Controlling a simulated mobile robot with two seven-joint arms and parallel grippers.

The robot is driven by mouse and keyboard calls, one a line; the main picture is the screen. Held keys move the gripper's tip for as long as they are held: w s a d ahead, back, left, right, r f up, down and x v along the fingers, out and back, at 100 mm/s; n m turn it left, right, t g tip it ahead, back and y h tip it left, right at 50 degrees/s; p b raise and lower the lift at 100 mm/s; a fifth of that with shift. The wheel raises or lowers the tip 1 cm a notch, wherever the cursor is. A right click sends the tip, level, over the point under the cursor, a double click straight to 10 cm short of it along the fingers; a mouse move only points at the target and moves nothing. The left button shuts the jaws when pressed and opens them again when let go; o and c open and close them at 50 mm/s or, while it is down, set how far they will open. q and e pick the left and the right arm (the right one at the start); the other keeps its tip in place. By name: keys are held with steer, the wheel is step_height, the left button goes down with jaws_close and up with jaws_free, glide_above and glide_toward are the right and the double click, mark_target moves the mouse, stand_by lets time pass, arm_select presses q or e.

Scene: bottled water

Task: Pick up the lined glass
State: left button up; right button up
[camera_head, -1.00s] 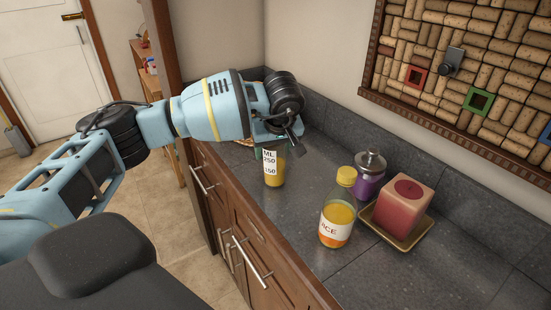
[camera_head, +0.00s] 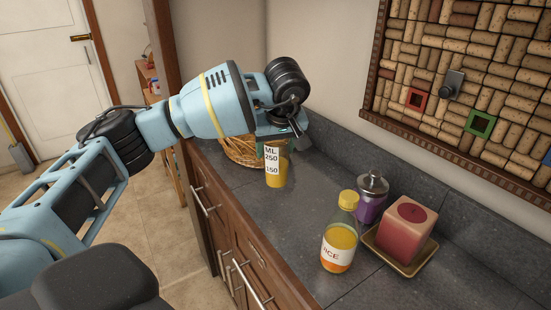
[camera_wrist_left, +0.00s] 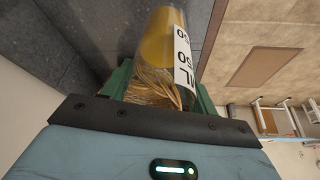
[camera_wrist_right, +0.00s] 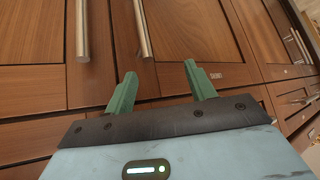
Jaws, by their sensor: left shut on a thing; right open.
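The lined glass (camera_head: 274,168) holds yellow-orange liquid and has a white label with black marks reading ML, 250 and 150. It stands out upright over the grey counter in the head view. My left gripper (camera_head: 274,145) is shut on its upper part. In the left wrist view the glass (camera_wrist_left: 160,38) sits between the green fingers (camera_wrist_left: 160,88). Whether its base clears the counter is hard to tell. My right gripper (camera_wrist_right: 160,72) is open and empty in front of the wooden cabinet doors.
A wicker basket (camera_head: 240,151) is behind the glass. A juice bottle (camera_head: 339,246) with a yellow cap, a purple jar (camera_head: 370,204) and a red block-shaped candle (camera_head: 405,228) on a tan tray (camera_head: 403,265) stand to the right. The counter's front right (camera_head: 375,295) is clear.

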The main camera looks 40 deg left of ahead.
arm_select(q)
step_height(320, 180, up, 11)
stand_by(0.8)
steer(key=shift+s, duration=0.1)
stand_by(0.4)
